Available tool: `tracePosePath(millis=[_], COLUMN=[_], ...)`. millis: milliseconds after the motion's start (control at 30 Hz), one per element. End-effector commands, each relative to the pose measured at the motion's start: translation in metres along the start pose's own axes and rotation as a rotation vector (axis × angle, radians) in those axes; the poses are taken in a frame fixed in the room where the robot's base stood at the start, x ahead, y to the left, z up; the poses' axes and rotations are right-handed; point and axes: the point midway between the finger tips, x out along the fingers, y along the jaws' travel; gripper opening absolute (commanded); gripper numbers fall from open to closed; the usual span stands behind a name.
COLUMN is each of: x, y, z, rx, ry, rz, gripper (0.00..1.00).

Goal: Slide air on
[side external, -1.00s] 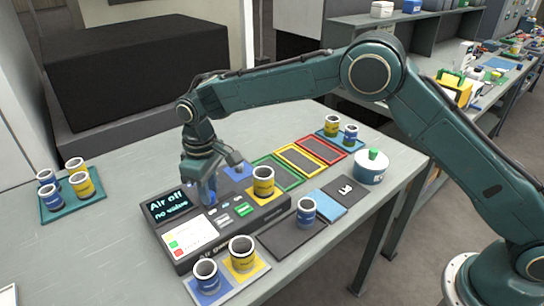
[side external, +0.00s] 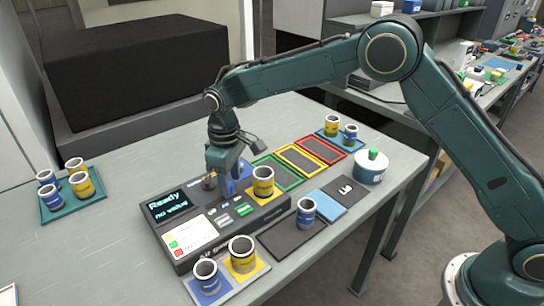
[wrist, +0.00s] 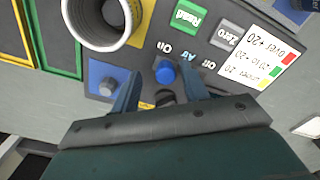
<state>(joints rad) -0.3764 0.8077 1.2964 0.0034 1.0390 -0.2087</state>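The dark air gauge unit (side external: 190,258) sits on the table; its display (side external: 167,204) reads "Ready" and "no value". In the wrist view the round blue air knob (wrist: 165,72) is at the end marked On, away from the Off label. My gripper (side external: 226,188) points down over the back part of the unit. In the wrist view the two blue fingers of my gripper (wrist: 160,78) stand apart, one on each side of the knob, with gaps visible. The knob is hidden in the side view.
A yellow-banded cup (side external: 263,182) stands on the unit close to my gripper. Two more cups (side external: 241,254) stand on the front plate. Green, yellow and red framed pads (side external: 300,158) lie behind, with a lidded pot (side external: 371,167) to the right.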

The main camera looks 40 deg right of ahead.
Motion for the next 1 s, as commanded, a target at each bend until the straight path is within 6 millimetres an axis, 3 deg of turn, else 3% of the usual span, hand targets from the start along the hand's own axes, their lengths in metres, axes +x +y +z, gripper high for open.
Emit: tracePosePath(millis=[367, 567, 1000], x=[-0.001, -0.014, -0.081], y=[-0.003, -0.003, -0.002], z=[-0.001, -0.002, -0.002], rx=[-0.006, -0.006, -0.005], ry=[0.002, 0.004, 0.006], rz=[-0.001, -0.001, 0.0], gripper=[0.45, 0.45, 0.45])
